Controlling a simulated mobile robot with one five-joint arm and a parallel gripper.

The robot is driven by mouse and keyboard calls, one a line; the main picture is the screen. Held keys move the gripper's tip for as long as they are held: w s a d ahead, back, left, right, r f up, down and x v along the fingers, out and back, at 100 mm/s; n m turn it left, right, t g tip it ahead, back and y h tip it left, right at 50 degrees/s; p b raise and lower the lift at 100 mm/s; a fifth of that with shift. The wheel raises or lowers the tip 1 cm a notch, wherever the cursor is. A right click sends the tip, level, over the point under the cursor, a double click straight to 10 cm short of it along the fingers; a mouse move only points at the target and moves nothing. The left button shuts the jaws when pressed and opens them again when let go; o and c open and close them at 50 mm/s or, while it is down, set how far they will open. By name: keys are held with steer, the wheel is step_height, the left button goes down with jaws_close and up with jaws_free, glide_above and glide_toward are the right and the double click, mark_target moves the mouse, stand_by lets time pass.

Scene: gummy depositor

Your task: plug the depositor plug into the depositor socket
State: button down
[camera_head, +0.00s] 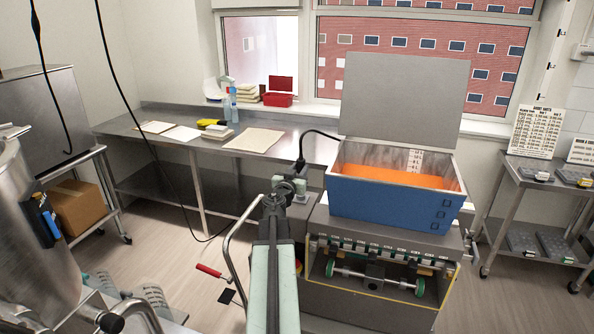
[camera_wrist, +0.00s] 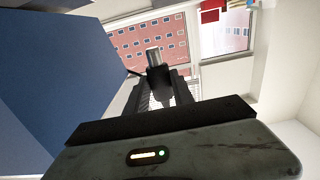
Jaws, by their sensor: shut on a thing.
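The depositor plug (camera_wrist: 154,57) is a dark body with a grey metal end, pointing up in the wrist view. My gripper (camera_wrist: 163,88) is shut on its lower part. In the head view the plug (camera_head: 299,166) stands upright above the gripper (camera_head: 291,184), just left of the depositor's blue hopper (camera_head: 392,206). A black cable (camera_head: 320,132) arches from the plug's top toward the hopper's back edge. I cannot make out the depositor socket in either view; the hopper or my arm may hide it.
The hopper holds orange stuff, with its grey lid (camera_head: 404,100) raised. In the wrist view, the hopper's blue side (camera_wrist: 55,80) fills the left, close by. A steel bench (camera_head: 190,150) stands behind left. A black cable (camera_head: 150,125) hangs at the left.

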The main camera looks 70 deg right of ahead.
steer(key=shift+f+b, duration=3.15)
steer(key=shift+f, duration=0.15)
steer(key=shift+f+b, duration=1.2)
steer(key=shift+b, duration=0.1)
steer(key=c, duration=1)
jaws_free()
steer(key=shift+r, duration=0.1)
steer(key=shift+a, duration=0.15)
